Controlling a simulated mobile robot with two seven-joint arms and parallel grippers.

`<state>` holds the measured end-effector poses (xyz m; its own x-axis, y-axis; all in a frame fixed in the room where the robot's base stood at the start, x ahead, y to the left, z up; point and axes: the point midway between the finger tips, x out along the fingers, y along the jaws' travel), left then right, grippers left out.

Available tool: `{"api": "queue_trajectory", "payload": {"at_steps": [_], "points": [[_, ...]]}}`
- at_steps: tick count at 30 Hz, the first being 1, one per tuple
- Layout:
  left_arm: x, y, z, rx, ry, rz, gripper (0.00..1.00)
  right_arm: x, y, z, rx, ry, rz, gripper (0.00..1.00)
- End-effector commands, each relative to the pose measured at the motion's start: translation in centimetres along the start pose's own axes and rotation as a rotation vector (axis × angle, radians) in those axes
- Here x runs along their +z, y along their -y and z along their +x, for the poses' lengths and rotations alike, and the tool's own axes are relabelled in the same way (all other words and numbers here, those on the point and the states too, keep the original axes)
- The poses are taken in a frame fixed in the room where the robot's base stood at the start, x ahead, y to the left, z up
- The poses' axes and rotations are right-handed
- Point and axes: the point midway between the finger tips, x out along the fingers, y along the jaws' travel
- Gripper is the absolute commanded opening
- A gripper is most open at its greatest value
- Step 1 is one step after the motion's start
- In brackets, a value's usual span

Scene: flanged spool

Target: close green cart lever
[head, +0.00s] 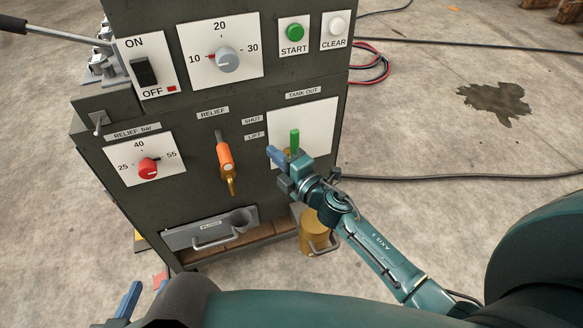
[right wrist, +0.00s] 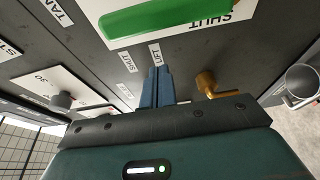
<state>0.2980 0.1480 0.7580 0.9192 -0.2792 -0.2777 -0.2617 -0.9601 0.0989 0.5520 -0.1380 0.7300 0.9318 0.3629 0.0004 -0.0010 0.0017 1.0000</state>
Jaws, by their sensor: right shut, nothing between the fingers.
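The green lever (head: 295,141) stands upright on a white plate (head: 318,118) under the "TANK OUT" label on the dark cart front. My right gripper (head: 274,154) is just left of the lever's lower part, with its blue fingers shut and empty. In the right wrist view, the green lever (right wrist: 165,14) crosses the top, beyond the closed fingertips (right wrist: 158,72); contact cannot be made out. The lever's pivot is partly hidden by my gripper. My left gripper (head: 129,300) shows only in part at the lower left, and its opening is unclear.
An orange-handled relief lever (head: 224,155) is left of my right gripper. Knobs (head: 148,168), a start button (head: 295,32) and a switch (head: 145,72) are on the panel. Hoses lie on the floor at right.

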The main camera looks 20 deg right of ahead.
Motion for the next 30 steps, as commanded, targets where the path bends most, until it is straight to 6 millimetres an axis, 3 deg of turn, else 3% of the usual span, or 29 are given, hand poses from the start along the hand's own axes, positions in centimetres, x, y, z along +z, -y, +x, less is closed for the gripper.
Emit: {"api": "queue_trajectory", "payload": {"at_steps": [1, 4, 10, 30], "points": [[0.1, 0.0, 0.0, -0.001, -0.002, 0.001, 0.36, 0.0, -0.1, 1.1, 0.002, 0.0, 0.001, 0.0], [0.0, 0.0, 0.0, -0.001, -0.002, 0.001, 0.36, 1.9, 0.1, 0.0, -0.002, 0.002, -0.002, 0.0], [0.1, 0.1, 0.0, -0.002, -0.003, 0.002, 0.36, 3.5, 0.1, -0.6, 0.0, 0.001, 0.001, 0.0], [0.1, 0.1, -0.1, -0.003, -0.014, 0.005, 0.36, 4.1, 0.1, -0.9, 0.014, 0.001, 0.045, 0.0]]}}
